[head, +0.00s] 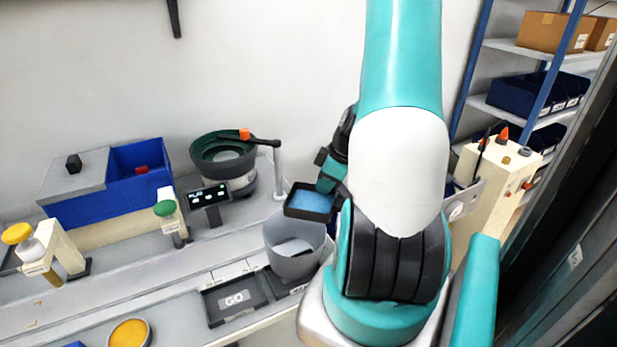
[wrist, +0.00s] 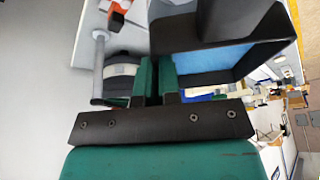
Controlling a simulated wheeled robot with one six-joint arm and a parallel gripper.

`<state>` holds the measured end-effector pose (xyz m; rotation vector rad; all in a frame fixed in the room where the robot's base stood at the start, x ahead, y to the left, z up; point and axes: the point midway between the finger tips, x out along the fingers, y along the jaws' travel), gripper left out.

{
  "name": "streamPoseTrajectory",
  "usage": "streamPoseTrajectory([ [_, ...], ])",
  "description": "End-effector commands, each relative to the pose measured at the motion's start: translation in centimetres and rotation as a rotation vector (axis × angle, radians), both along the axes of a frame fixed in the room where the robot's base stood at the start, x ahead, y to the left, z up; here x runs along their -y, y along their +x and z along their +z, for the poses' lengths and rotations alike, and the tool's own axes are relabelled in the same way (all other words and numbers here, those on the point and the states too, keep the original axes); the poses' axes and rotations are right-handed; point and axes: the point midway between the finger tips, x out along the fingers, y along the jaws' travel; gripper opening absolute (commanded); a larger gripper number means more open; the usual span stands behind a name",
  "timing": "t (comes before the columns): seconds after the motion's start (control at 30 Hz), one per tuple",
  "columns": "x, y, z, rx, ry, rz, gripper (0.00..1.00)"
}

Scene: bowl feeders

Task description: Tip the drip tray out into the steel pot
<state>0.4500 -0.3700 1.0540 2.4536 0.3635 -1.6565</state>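The drip tray (head: 311,215) is a small black square tray with a blue inside. My gripper (head: 328,187) is shut on its edge and holds it in the air, roughly level as far as I can see. In the wrist view my green fingers (wrist: 157,80) are close together beside the tray (wrist: 228,58), which fills the upper right. The steel pot (head: 291,265) is a grey, open round pot standing just below and in front of the tray in the head view. Part of the pot's inside shows pale and dark patches. A dark rounded shape covers part of the tray in the wrist view.
A green-lined bowl feeder (head: 222,160) with an arm on a post (head: 278,172) stands behind left. A beige box (head: 495,180) stands right.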

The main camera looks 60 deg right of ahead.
Motion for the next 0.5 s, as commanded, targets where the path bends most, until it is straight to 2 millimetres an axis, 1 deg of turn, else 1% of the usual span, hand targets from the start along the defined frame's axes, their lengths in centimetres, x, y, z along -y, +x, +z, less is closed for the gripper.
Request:
streamPoseTrajectory([
  [0.17, -0.3, 0.4, 0.3, -0.069, -0.021, 0.009, 0.00],
  [0.27, -0.4, 0.6, 0.3, -0.148, -0.043, 0.012, 0.00],
  [0.5, -0.5, 1.4, 0.2, -0.434, -0.132, 0.012, 0.00],
])
